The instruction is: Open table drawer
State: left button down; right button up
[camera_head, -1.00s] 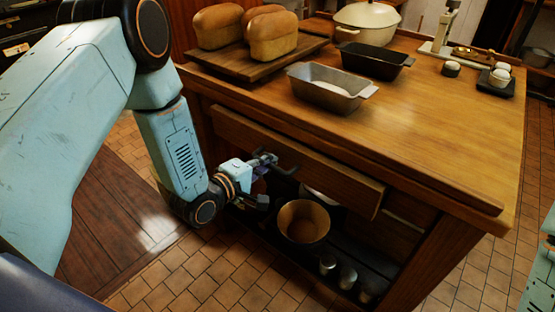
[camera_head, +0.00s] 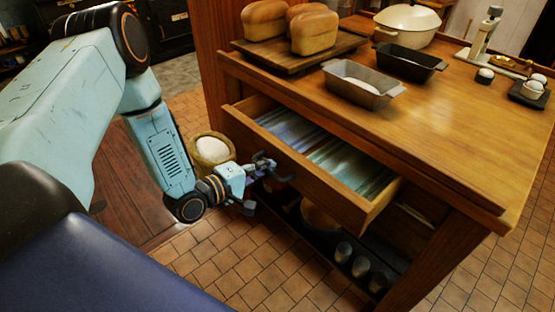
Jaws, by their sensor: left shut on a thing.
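The wooden table (camera_head: 470,137) has its drawer (camera_head: 322,192) pulled well out toward me. Folded cloths (camera_head: 350,168) in bluish and green tones lie inside the drawer. My left gripper (camera_head: 262,166) is at the drawer's front face, shut on the dark drawer handle (camera_head: 285,174). The fingers partly hide the handle. My right gripper is out of view.
Bread loaves on a board (camera_head: 283,58), two loaf pans (camera_head: 362,85) and a white pot (camera_head: 408,24) stand on the tabletop. A basket with a white sack (camera_head: 213,150) stands behind my left forearm. Metal cups (camera_head: 361,266) sit on the low shelf.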

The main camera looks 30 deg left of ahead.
pick_arm(q)
jog(key=f+p+v, duration=0.2)
jog(key=p+v, duration=0.1)
jog(key=v, duration=0.8)
jog(key=s+f+p+v, duration=0.1)
jog(key=p+v, duration=0.3)
jog(key=v, duration=0.7)
jog(key=shift+s+a+f, duration=0.3)
jog(key=shift+f, duration=0.4)
jog(key=c, duration=1.4)
grip_release()
jog(key=shift+v, duration=3.8)
